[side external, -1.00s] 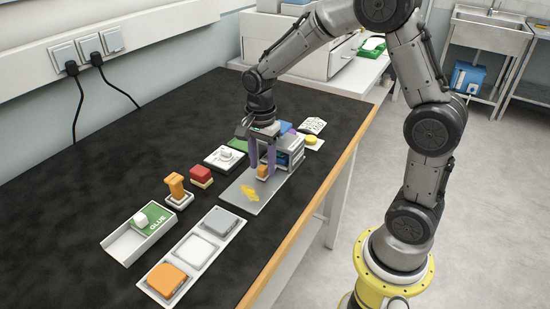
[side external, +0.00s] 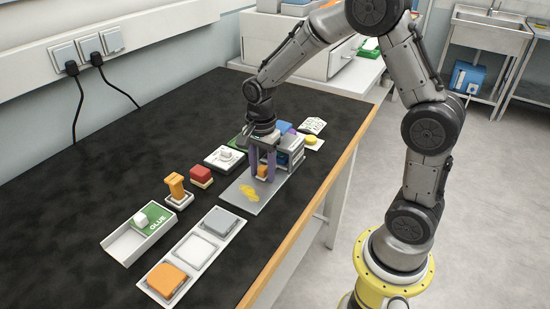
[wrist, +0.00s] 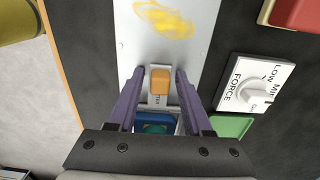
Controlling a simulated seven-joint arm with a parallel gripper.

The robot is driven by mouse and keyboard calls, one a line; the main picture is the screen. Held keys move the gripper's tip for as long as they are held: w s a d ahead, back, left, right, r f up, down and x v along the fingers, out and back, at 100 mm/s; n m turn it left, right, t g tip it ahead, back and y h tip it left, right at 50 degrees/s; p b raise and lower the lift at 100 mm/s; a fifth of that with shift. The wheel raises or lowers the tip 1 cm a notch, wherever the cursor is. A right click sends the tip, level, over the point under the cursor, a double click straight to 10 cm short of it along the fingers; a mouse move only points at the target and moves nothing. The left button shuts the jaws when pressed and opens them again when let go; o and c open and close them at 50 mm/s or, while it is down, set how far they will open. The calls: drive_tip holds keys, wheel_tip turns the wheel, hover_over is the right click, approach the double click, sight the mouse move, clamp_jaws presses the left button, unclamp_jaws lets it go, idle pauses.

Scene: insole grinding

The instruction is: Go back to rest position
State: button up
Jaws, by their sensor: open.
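My gripper (wrist: 166,100) has two purple fingers, set apart. In the wrist view a small orange block (wrist: 159,82) lies between the fingertips, with a visible gap on each side. In the side view my gripper (side external: 262,170) is low over the grey metal plate (side external: 238,199), beside the grinding machine (side external: 291,150). A yellow patch (wrist: 166,18) marks the plate. A blue and green part (wrist: 157,124) of the machine shows below the orange block, partly hidden by my gripper.
A force dial (wrist: 255,88) stands right of the plate in the wrist view. In the side view are a red block (side external: 201,174), an orange stamp-like piece (side external: 176,186), a glue tray (side external: 138,232) and a pallet with an orange pad (side external: 167,278).

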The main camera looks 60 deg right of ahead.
sight(243, 199)
drive_tip(key=shift+r, duration=0.1)
idle(0.3)
clamp_jaws()
drive_tip(key=shift+a, duration=4.3)
unclamp_jaws()
drive_tip(key=shift+a, duration=0.1)
drive_tip(key=shift+r, duration=0.15)
wheel_tip(243, 199, up, 7)
